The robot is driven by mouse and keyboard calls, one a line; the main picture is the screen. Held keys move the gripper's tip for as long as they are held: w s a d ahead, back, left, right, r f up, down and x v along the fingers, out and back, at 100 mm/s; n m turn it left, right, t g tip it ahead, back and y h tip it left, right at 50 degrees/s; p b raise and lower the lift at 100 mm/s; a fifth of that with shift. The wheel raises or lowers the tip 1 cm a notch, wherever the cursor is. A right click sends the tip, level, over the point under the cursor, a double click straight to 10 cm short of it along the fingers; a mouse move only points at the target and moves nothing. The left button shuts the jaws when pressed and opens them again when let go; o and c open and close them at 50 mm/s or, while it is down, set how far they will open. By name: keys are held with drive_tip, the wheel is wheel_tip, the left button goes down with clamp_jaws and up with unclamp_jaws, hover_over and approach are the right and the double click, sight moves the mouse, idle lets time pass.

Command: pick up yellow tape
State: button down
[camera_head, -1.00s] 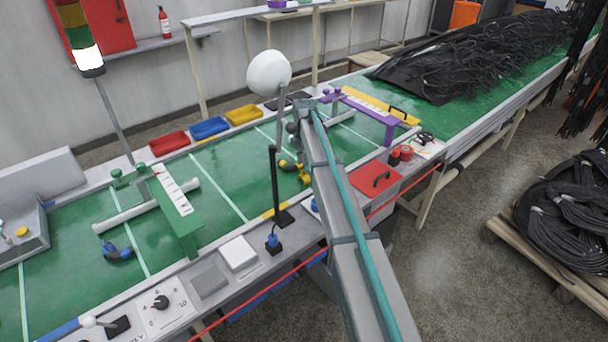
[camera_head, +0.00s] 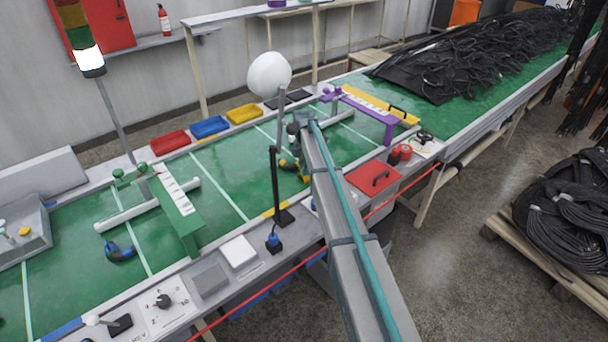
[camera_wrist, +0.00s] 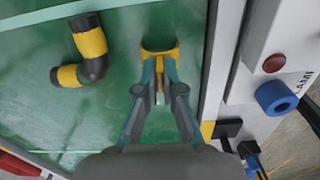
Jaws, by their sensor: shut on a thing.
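In the wrist view, the yellow tape (camera_wrist: 160,55) is at the tips of my gripper (camera_wrist: 160,73), over the green surface. The teal fingers are closed in on it, and a yellow part shows between them. I cannot tell whether the tape still touches the surface. In the head view my arm hides most of the gripper (camera_head: 303,172), and I cannot make out the tape there.
A black-and-yellow bent hose piece (camera_wrist: 92,55) lies left of my gripper on the green table; it also shows in the head view (camera_head: 287,164). A black post (camera_head: 275,185) stands nearby. A purple fixture (camera_head: 376,122) is beyond my arm.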

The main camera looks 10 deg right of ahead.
wheel_tip(320, 180, up, 10)
drive_tip(key=shift+b, duration=1.15)
drive_tip(key=shift+r+p, duration=0.2)
drive_tip(key=shift+p, duration=0.2)
